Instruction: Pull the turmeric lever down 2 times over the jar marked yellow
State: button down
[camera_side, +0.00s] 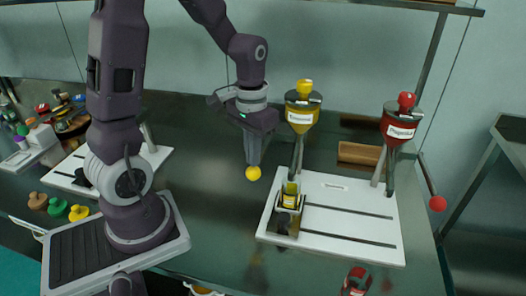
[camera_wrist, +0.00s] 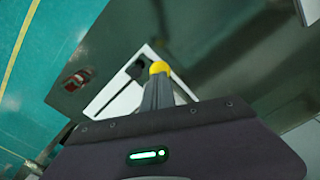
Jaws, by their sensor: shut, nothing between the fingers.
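The turmeric dispenser (camera_side: 301,118) has a yellow funnel and yellow cap and stands on a post above a white base (camera_side: 325,180). The jar marked yellow (camera_side: 290,199) stands upright on that base below the funnel. A yellow lever knob (camera_side: 253,173) shows right below the fingertips of my gripper (camera_side: 253,162); its rod is hidden. The knob (camera_wrist: 159,67) also shows at the tips of my gripper (camera_wrist: 157,82) in the wrist view. My gripper is shut and points down. Whether its tips touch the knob, I cannot tell.
A red dispenser (camera_side: 401,122) stands to the right, with its red lever knob (camera_side: 437,203) hanging low. A red-marked jar (camera_side: 356,281) is at the front; it also shows in the wrist view (camera_wrist: 76,79). Stoppers (camera_side: 58,207) lie at left.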

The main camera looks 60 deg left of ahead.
jog(key=shift+f, duration=2.85)
jog(key=shift+r, duration=0.1)
jog(key=shift+r, duration=4.7)
notch_tip(320, 180, up, 3)
send_over(254, 172)
jog(key=a, duration=0.1)
jog(key=shift+w+a+f, duration=0.1)
jog(key=shift+f, duration=1.5)
jog(key=shift+w+f, duration=0.1)
jog(key=shift+f, duration=1.45)
